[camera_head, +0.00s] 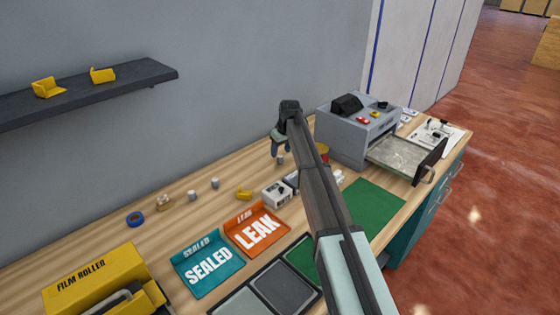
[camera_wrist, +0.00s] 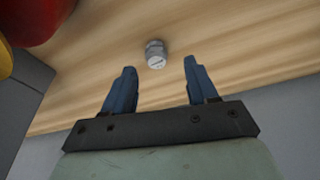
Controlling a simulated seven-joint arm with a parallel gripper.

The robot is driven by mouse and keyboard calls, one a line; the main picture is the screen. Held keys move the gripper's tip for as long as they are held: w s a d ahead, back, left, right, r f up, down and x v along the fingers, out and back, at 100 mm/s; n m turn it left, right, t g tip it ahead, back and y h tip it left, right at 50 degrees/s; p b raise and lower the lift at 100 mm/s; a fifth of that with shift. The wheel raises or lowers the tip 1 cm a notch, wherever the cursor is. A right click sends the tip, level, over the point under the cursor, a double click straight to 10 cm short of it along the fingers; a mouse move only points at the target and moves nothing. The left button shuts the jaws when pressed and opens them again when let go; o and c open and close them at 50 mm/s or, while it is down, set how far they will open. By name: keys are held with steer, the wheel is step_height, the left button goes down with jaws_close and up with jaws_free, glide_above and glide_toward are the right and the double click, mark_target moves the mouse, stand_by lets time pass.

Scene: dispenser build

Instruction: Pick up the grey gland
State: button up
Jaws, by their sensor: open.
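A small grey gland (camera_wrist: 156,55) stands on the wooden bench in the wrist view, with a pale round end facing the camera. In the head view a small grey piece (camera_head: 280,160) shows just below my gripper (camera_head: 277,147). In the wrist view my gripper (camera_wrist: 160,65) is open, with its two blue fingers apart. The gland appears between and slightly beyond the fingertips, with nothing held. I cannot tell the height gap. Two similar small grey pieces (camera_head: 192,195) and (camera_head: 215,183) stand farther left on the bench.
A grey machine (camera_head: 345,135) stands right of my gripper, with a red and yellow object (camera_head: 322,153) beside it. The same red object fills the wrist view's upper left (camera_wrist: 30,18). The wall (camera_head: 230,80) is close behind.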

mark_target(280, 156)
steer(key=shift+w+x, duration=0.2)
steer(key=shift+x, duration=2.4)
steer(key=shift+d, duration=0.15)
steer(key=shift+r, duration=0.1)
steer(key=shift+c, duration=0.3)
steer(key=c, duration=1)
steer(key=shift+r, duration=0.1)
